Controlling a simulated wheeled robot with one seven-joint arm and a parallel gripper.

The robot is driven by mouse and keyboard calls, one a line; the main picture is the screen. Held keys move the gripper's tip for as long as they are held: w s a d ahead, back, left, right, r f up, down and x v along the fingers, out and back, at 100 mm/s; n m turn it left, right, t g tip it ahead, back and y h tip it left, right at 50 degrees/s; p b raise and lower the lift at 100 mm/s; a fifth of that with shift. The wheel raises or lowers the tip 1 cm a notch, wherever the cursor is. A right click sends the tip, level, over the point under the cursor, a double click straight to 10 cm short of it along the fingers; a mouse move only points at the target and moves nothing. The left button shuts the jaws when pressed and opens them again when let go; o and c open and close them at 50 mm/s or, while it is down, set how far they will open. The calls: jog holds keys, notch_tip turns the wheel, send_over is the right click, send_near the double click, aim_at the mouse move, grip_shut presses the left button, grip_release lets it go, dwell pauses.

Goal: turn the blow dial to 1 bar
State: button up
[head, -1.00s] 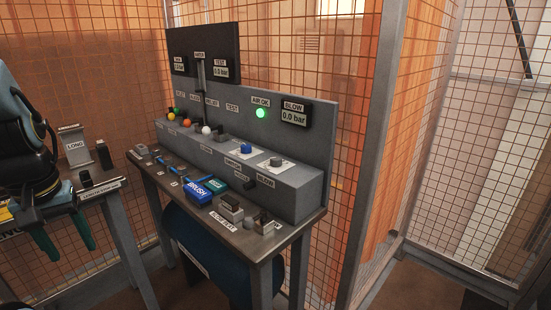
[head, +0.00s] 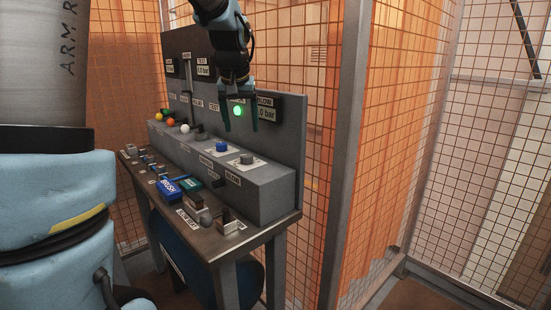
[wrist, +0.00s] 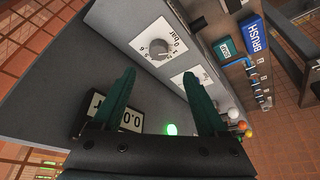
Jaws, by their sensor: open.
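My gripper (head: 240,124) is open and empty, fingers pointing down in front of the back panel, above the console's right end. In the wrist view, the open fingers (wrist: 159,74) frame the space short of a grey dial (wrist: 160,48) on a white scale plate. In the head view, this appears to be the grey dial (head: 246,159), right of a blue knob (head: 222,146). The gripper is apart from it. The dial's exact setting is too small to read. The BLOW display (head: 267,102), partly hidden by a finger, appears to read 0.0 bar.
A green lamp (head: 238,111) glows between the fingers. Coloured knobs (head: 171,122) line the console's left part. The bench (head: 221,241) carries a blue BRUSH box (head: 169,190) and small blocks. A grey post (head: 347,150) and mesh fence stand right of the console.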

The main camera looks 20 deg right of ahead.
aim_at(246, 155)
jog(key=p+x, duration=0.1)
jog(key=x, duration=0.9)
jog(key=shift+w+d+f, duration=0.15)
jog(key=shift+d+f, duration=0.05)
jog(key=shift+f, duration=0.05)
grip_shut()
